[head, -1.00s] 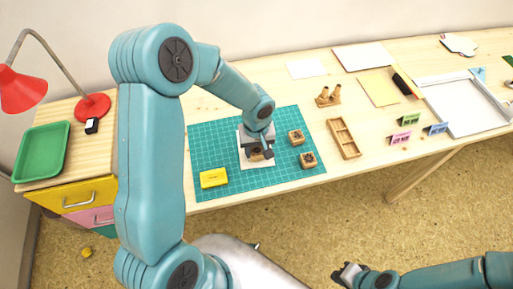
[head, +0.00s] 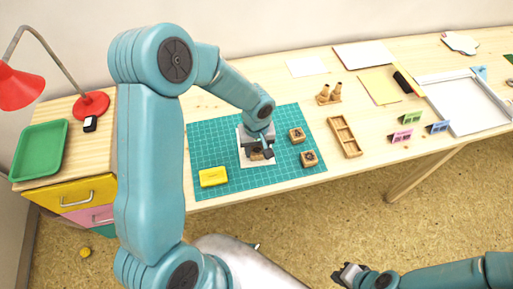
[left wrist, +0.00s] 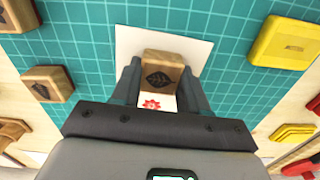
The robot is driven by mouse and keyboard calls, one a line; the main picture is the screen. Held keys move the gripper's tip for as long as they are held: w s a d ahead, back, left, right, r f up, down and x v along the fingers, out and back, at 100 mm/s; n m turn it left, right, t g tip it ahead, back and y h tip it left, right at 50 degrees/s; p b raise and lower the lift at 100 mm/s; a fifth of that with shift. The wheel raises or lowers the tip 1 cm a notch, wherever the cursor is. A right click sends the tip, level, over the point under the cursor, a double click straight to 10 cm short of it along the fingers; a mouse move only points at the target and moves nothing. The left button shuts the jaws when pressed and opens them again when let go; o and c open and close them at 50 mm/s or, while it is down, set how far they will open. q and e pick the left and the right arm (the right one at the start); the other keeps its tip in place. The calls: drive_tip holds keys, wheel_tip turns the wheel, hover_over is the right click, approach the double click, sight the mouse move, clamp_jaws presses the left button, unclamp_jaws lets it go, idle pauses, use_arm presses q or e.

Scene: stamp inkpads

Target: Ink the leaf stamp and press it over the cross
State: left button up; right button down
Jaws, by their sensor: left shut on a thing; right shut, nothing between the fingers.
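My left gripper (head: 257,146) is shut on a wooden block stamp (head: 256,155) with a dark leaf picture on its top; the stamp also shows between the fingers in the left wrist view (left wrist: 163,77). The stamp is over a white paper (left wrist: 203,47) on the green mat; its underside is hidden, so I cannot tell whether it touches the paper. A small red leaf-like mark (left wrist: 152,104) shows beside the block. No cross is visible. The yellow inkpad (head: 214,177) lies on the mat, left of the paper. My right gripper (head: 347,275) is shut and empty, away from the table.
Two other wooden stamps (head: 297,135) (head: 309,158) sit on the mat (head: 215,140) right of the paper. A wooden divided tray (head: 345,136) lies beyond them. A green tray (head: 40,150) and a red lamp (head: 92,105) stand at left.

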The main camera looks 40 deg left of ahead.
use_arm(q)
drive_tip(key=shift+s+f+b, duration=0.1)
drive_tip(key=shift+f+b, duration=0.05)
drive_tip(key=shift+b, duration=0.3)
idle(1.5)
drive_tip(key=shift+r, duration=0.65)
drive_tip(key=shift+r+p, duration=1.9)
drive_tip(key=shift+r, duration=0.9)
